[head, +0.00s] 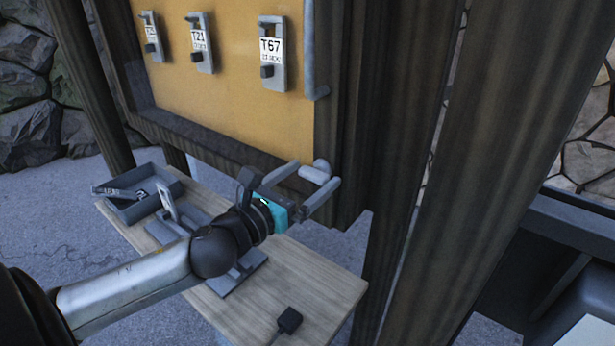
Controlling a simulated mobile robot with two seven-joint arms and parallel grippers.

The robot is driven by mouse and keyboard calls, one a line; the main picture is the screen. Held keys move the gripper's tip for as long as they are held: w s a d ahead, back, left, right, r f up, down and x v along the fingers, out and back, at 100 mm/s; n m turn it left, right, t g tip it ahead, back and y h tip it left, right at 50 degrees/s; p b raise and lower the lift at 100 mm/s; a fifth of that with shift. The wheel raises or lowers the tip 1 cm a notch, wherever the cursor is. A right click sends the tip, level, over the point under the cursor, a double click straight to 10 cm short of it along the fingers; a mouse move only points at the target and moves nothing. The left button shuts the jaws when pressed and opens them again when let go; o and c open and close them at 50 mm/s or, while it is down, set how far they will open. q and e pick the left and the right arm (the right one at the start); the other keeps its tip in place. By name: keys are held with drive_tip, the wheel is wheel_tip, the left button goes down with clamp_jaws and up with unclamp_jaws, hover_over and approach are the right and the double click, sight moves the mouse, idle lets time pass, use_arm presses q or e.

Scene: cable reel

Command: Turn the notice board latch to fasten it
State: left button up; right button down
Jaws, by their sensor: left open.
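The notice board (232,112) has a yellow-orange panel in a dark wooden frame. A grey rounded piece that looks like the latch (318,170) sticks out at the frame's lower right corner. My left gripper (315,176) is open, with its two grey fingers reaching toward the frame. The latch piece shows between or just beyond the fingertips; I cannot tell whether they touch it. The latch's base and exact angle are partly hidden. My right gripper is not in view.
Grey holders with labels, one reading T67 (272,52), hang on the board. A grey vertical bar (309,45) runs along its right edge. Below, a wooden table (325,275) holds a grey tray (135,209), a grey stand and a small dark block (289,320). Thick posts (405,130) stand right.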

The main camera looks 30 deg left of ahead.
use_arm(q)
drive_tip(key=shift+c, duration=0.2)
drive_tip(key=c, duration=1.3)
drive_tip(key=shift+o, duration=0.2)
drive_tip(key=n+p, duration=0.3)
drive_tip(key=n, duration=0.1)
drive_tip(key=shift+a+r+n, duration=0.1)
drive_tip(key=shift+n, duration=0.3)
drive_tip(key=n+p, duration=0.2)
drive_tip(key=n, duration=0.3)
drive_tip(key=shift+p, duration=0.4)
drive_tip(key=n+p, duration=0.1)
drive_tip(key=n, duration=0.3)
drive_tip(key=shift+a, duration=0.1)
drive_tip(key=shift+f+n, duration=0.15)
drive_tip(key=shift+n, duration=0.85)
drive_tip(key=shift+f+n, duration=0.1)
drive_tip(key=shift+n, duration=0.9)
